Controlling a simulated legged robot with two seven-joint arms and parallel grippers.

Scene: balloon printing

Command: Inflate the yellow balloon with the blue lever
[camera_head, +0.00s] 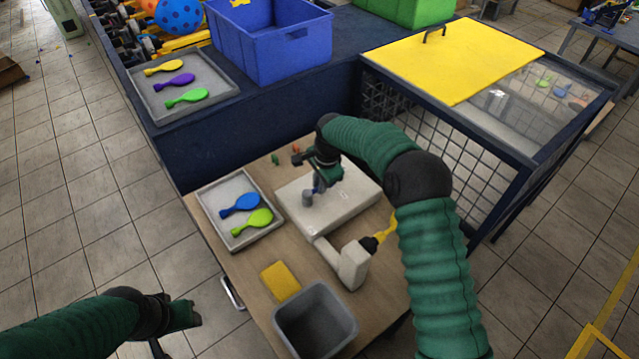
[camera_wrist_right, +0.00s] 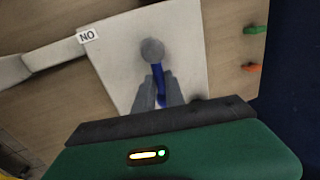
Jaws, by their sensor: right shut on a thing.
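The white machine (camera_head: 348,207) stands on the wooden table. Its blue lever (camera_head: 318,187) has a grey round end. My right gripper (camera_head: 318,181) is shut on the blue lever (camera_wrist_right: 158,80); in the right wrist view its fingers (camera_wrist_right: 157,93) sit on both sides of the lever. A yellow balloon (camera_head: 386,230) is at the black nozzle (camera_head: 368,244) of the white block in front. It looks flat, and my right arm hides part of it. My left gripper (camera_head: 183,317) is low at the left, away from the table; its jaws are unclear.
A grey tray (camera_head: 240,245) holds a blue and a lime balloon. A yellow block (camera_head: 281,280) and a grey bin (camera_head: 316,318) stand at the front. A blue crate (camera_head: 265,45) and a yellow-lidded mesh cage (camera_head: 455,60) stand behind. A "NO" label (camera_wrist_right: 87,36) marks the machine's edge.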

